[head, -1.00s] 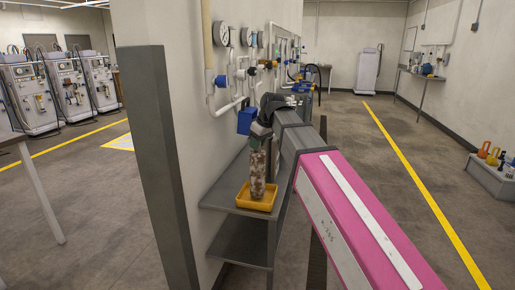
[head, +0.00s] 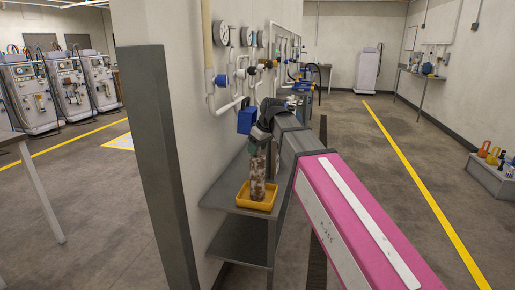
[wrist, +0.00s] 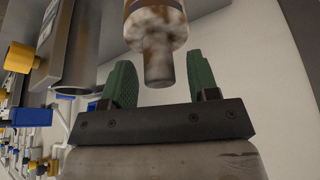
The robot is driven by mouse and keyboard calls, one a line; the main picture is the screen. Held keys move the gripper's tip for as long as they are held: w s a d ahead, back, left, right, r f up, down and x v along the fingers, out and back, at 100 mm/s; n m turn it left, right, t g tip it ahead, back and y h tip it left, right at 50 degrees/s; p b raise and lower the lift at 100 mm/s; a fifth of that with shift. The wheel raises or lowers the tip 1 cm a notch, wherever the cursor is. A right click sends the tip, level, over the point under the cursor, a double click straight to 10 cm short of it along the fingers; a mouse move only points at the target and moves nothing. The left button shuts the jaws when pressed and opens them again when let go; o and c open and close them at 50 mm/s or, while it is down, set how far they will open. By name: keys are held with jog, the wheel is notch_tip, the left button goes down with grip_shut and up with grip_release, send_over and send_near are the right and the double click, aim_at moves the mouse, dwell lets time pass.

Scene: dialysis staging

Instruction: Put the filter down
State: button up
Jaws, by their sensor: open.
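The filter (head: 257,180), a mottled brown and whitish cylinder, stands upright in a small yellow tray (head: 257,204) on a grey shelf. My gripper (head: 258,147) is at its top end, with the jaws open. In the wrist view the filter's body (wrist: 156,22) is at the top edge and its narrow end reaches between the two green fingers of my gripper (wrist: 160,82). A gap shows on each side of that end. The filter's base is hidden by the tray's rim.
A blue box (head: 246,120), gauges and white pipes are on the wall close behind my gripper. A grey post (head: 158,170) stands to the left. A lower shelf (head: 240,240) is beneath the tray. Open floor lies to the right.

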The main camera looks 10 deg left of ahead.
jog(key=v, duration=1.2)
jog(key=w+d+f+m+h, duration=0.1)
jog(key=d+f+m, duration=0.1)
jog(key=d+f, duration=0.5)
jog(key=d+f+m+h, duration=0.15)
jog(key=d+f, duration=0.25)
jog(key=f, duration=0.6)
jog(key=w+d+f+m, duration=0.1)
jog(key=d+f+m, duration=0.3)
jog(key=f, duration=0.5)
jog(key=s+d+f+m, duration=0.1)
jog(key=s+d+f, duration=0.2)
jog(key=d+f, duration=0.2)
jog(key=s+d+f+m+g+h, duration=0.1)
jog(key=s+d+f+m, duration=0.1)
jog(key=s+d+f, duration=0.2)
jog(key=s+d+f+m+g, duration=0.1)
jog(key=s+d+f, duration=0.3)
jog(key=d+f, duration=0.4)
notch_tip(320, 180, down, 3)
jog(key=shift+f+m, duration=0.25)
jog(key=shift+m, duration=0.2)
jog(key=shift+h, duration=0.25)
